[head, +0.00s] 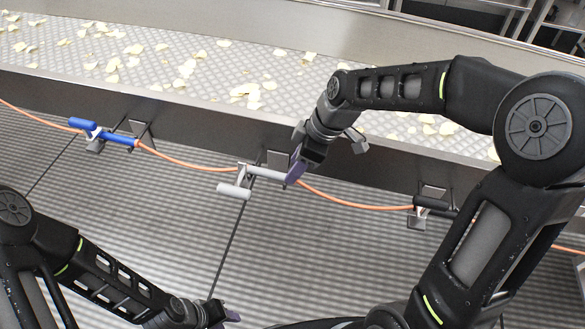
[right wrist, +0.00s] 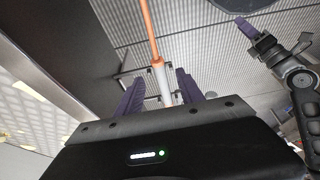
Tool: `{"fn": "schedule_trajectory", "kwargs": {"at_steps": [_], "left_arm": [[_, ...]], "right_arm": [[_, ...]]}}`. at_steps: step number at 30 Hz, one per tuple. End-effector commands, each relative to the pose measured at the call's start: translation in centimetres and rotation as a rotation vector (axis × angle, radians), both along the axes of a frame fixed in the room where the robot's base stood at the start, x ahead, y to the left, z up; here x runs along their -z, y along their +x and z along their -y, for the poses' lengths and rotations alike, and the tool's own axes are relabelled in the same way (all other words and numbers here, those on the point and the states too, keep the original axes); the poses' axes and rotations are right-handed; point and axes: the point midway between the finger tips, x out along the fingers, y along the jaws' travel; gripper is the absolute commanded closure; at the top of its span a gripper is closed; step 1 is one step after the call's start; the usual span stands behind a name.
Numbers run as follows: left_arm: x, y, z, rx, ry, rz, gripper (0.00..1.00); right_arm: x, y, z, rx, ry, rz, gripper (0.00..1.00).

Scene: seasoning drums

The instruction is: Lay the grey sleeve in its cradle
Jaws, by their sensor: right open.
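The grey sleeve (head: 266,173) is a pale cylinder on an orange cable, in the middle of the head view. It overlaps its dark cradle (head: 278,158) on the trough's side; whether it rests in it I cannot tell. My right gripper (head: 296,170), with purple fingers, is at the sleeve's right end. In the right wrist view the open fingers (right wrist: 160,92) stand on either side of the sleeve (right wrist: 163,84), with the cable running on beyond. My left gripper (head: 228,314) is low in the head view, away from the sleeve; its jaw opening is unclear.
The orange cable (head: 190,164) runs along the metal trough (head: 225,125), which holds scattered chips. A blue sleeve (head: 121,139) is at a bracket on the left, a dark sleeve (head: 434,204) on the right. A short pale cylinder (head: 233,191) juts out near the grey sleeve. The floor in front is clear.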

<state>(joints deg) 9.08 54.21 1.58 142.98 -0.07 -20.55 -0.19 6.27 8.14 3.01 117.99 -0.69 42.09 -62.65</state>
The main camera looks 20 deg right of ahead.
Motion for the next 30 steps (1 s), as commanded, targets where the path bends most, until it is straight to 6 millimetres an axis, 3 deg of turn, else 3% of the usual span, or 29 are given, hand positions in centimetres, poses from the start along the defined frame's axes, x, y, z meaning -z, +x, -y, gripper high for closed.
{"fn": "schedule_trajectory", "kwargs": {"at_steps": [3, 9, 30], "left_arm": [[-0.2, 0.0, 0.0, 0.000, 0.000, 0.000, 0.64], [-0.3, 0.0, 0.0, 0.000, 0.000, 0.000, 0.64], [-0.3, 0.0, 0.0, 0.000, 0.000, 0.000, 0.64]], "right_arm": [[-2.1, -0.3, 0.7, 0.002, 0.000, 0.006, 0.55], [-4.3, -0.9, 1.5, 0.001, 0.000, 0.002, 0.55], [-4.6, -1.0, 1.6, 0.000, 0.000, 0.000, 0.55]]}}
